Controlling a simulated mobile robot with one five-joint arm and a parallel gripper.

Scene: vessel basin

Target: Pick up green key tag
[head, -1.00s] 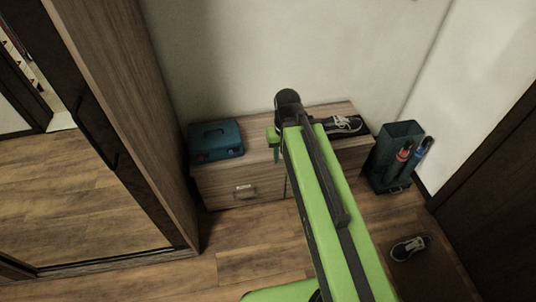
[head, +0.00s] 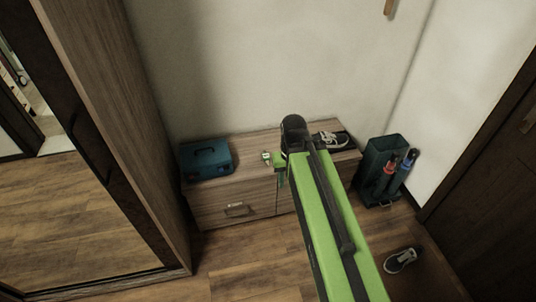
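A small pale, greenish item (head: 266,156), perhaps the key tag, lies on top of the low wooden cabinet, just left of my gripper. It is too small to make out clearly. My green arm reaches forward over the cabinet from the lower right. My gripper (head: 280,167) is at the arm's far end, seen from behind and above, beside the small item. I cannot tell whether it touches the item, and its fingers are too small and partly hidden to show their opening.
The cabinet (head: 235,190) stands against the wall. A dark green umbrella bin (head: 378,170) stands on the right. Another sneaker (head: 402,260) lies on the floor. A tall mirrored wardrobe is left.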

